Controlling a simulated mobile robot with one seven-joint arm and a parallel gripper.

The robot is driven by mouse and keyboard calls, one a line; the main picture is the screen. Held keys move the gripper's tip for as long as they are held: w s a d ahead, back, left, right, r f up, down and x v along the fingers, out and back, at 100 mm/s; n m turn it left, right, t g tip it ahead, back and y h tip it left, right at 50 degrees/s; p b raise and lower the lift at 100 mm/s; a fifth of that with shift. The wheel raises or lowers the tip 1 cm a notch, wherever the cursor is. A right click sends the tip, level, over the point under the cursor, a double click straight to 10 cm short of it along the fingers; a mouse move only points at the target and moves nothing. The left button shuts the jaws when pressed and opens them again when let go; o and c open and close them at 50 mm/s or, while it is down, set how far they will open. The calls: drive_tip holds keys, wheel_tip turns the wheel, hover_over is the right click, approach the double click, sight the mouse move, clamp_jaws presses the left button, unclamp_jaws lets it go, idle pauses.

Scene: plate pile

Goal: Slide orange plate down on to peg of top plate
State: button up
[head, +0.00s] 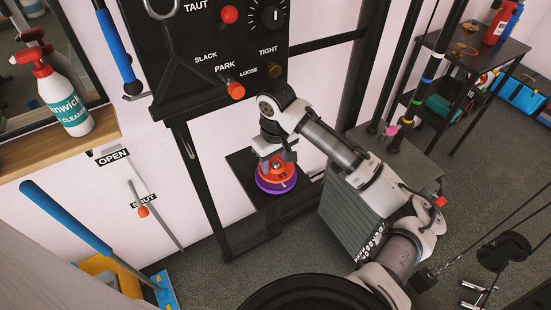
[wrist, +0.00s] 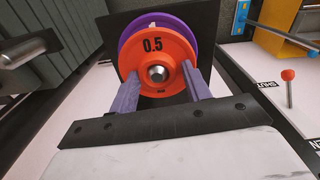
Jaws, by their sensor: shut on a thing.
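The orange plate (wrist: 153,47), marked 0.5, is between the two fingers of my gripper (wrist: 157,92) in the wrist view. A metal peg end (wrist: 157,73) shows at its centre. A purple plate (wrist: 131,37) lies just behind the orange one and is partly hidden by it. In the head view, my gripper (head: 275,152) is shut on the orange plate (head: 283,171), which is directly over the purple plate (head: 275,186). Whether the two plates touch, I cannot tell.
The plates are over a small black platform (head: 246,174) below a black control panel (head: 225,50). A grey ribbed block (head: 350,207) stands to the right. An OPEN/SHUT lever (head: 143,211) is on the wall to the left.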

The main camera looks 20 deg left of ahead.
drive_tip(key=shift+d+f, duration=0.2)
drive_tip(key=shift+f, duration=0.55)
drive_tip(key=shift+r+p, duration=0.3)
drive_tip(key=shift+p, duration=0.3)
clamp_jaws()
drive_tip(key=shift+w+r+p, duration=0.25)
drive_tip(key=shift+r+p, duration=0.65)
drive_tip(key=shift+p, duration=0.15)
drive_tip(key=shift+a+r+p, duration=0.15)
drive_tip(key=shift+r+p, duration=1.6)
drive_tip(key=shift+r, duration=0.3)
